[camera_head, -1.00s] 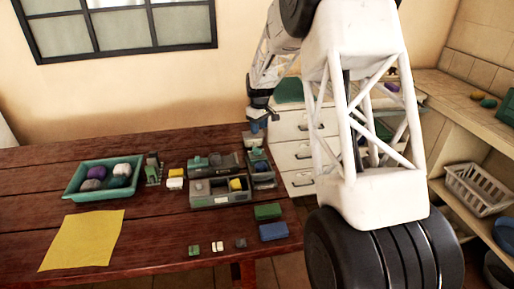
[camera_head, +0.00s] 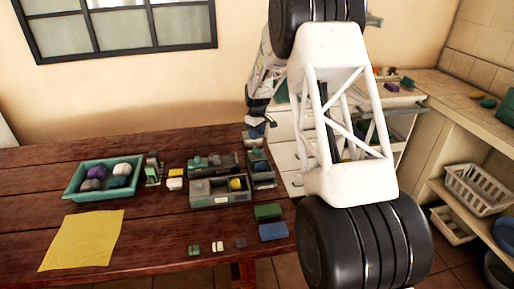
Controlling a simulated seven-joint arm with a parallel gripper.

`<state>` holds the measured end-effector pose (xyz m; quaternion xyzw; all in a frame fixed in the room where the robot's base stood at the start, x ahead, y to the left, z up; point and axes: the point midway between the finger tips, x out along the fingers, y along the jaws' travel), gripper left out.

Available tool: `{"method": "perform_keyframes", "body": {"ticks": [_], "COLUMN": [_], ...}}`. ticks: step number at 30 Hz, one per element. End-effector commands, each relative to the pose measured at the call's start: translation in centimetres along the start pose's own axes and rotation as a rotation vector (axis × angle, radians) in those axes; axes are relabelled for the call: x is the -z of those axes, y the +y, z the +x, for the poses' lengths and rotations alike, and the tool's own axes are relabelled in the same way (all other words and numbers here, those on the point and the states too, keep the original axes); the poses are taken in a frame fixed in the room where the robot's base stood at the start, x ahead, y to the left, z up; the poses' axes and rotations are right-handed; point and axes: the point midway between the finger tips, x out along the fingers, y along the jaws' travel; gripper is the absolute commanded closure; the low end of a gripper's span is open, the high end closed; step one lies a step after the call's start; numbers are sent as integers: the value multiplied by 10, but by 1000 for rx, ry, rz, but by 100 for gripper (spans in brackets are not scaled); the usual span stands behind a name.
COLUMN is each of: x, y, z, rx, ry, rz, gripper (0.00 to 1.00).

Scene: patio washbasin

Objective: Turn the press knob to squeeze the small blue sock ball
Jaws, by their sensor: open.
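My gripper (camera_head: 258,130) is at the far right end of the wooden table, low over a narrow grey-green device (camera_head: 261,173). Its fingers are small and partly hidden, and I see nothing held in it. I cannot tell whether it touches the device. A knob is too small to make out there, and which device is the press is unclear. A small upright green and grey device (camera_head: 153,169) stands right of the teal tray. I cannot pick out a small blue sock ball with certainty; the teal tray (camera_head: 70,190) holds several purple, white, grey and dark teal balls.
A grey divided box (camera_head: 210,200) with a yellow ball stands mid-table, a green-grey device (camera_head: 213,163) behind it. Green (camera_head: 267,211) and blue (camera_head: 273,231) blocks lie near the right edge. A yellow cloth (camera_head: 82,240) lies front left. White drawers (camera_head: 290,155) stand beyond the table.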

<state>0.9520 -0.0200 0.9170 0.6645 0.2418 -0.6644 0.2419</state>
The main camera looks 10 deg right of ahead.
Motion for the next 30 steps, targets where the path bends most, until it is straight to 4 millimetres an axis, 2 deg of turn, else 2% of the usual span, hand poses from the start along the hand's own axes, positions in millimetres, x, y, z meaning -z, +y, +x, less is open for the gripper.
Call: {"method": "perform_keyframes", "body": {"ticks": [8, 19, 24, 30], "x": [0, 0, 0, 0], "y": [0, 0, 0, 0], "z": [23, 65, 74, 75], "rx": [1, 1, 1, 0], "ry": [-1, -1, -1, 0], "rz": [0, 0, 0, 0], "gripper": [57, 57, 57, 57]}}
